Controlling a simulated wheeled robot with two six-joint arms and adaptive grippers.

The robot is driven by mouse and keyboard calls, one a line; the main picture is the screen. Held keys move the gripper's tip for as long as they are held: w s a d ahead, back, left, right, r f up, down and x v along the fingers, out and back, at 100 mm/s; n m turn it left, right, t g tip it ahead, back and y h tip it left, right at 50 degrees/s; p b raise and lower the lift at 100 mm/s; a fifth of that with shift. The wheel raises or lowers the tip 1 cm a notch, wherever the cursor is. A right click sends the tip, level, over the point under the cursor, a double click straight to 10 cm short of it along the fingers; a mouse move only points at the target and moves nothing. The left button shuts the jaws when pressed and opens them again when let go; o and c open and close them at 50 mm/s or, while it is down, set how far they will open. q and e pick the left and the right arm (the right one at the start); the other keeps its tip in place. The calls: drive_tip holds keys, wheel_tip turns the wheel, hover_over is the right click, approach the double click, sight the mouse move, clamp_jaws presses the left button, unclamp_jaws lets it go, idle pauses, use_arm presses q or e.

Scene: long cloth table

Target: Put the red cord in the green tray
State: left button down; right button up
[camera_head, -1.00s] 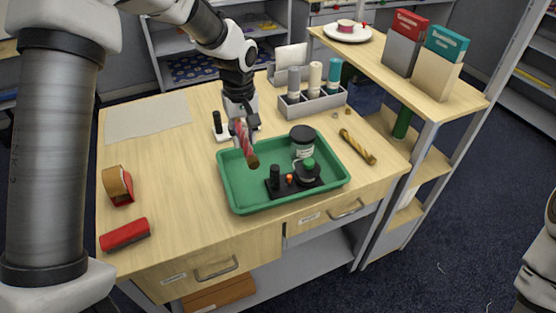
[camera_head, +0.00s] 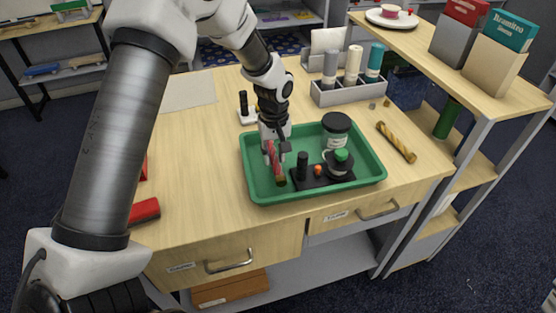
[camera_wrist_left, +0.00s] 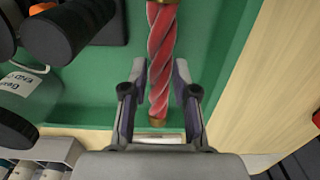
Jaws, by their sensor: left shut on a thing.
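The red cord (camera_head: 274,160) is a twisted red rod with brassy ends, and my left gripper (camera_head: 273,147) is shut on it. The cord is held tilted over the left part of the green tray (camera_head: 261,194). In the left wrist view the cord (camera_wrist_left: 161,60) runs between the two fingers of my left gripper (camera_wrist_left: 160,97), with the green tray floor (camera_wrist_left: 208,45) behind it. I cannot tell whether its lower end touches the tray. My right gripper is not in view.
A yellow twisted cord (camera_head: 396,142) lies right of the tray. A bottle rack (camera_head: 345,93) stands behind. A raised shelf (camera_head: 440,62) is at right.

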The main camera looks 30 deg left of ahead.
sight(274, 156)
use_arm(q)
wheel_tip(274, 156, down, 3)
drive_tip(key=shift+r, duration=0.15)
drive_tip(key=shift+w, duration=0.15)
drive_tip(key=shift+f, duration=0.2)
drive_tip(key=c, duration=0.9)
unclamp_jaws()
wheel_tip(274, 156, up, 12)
drive_tip(key=b, duration=0.1)
drive_tip(key=shift+r, duration=0.2)
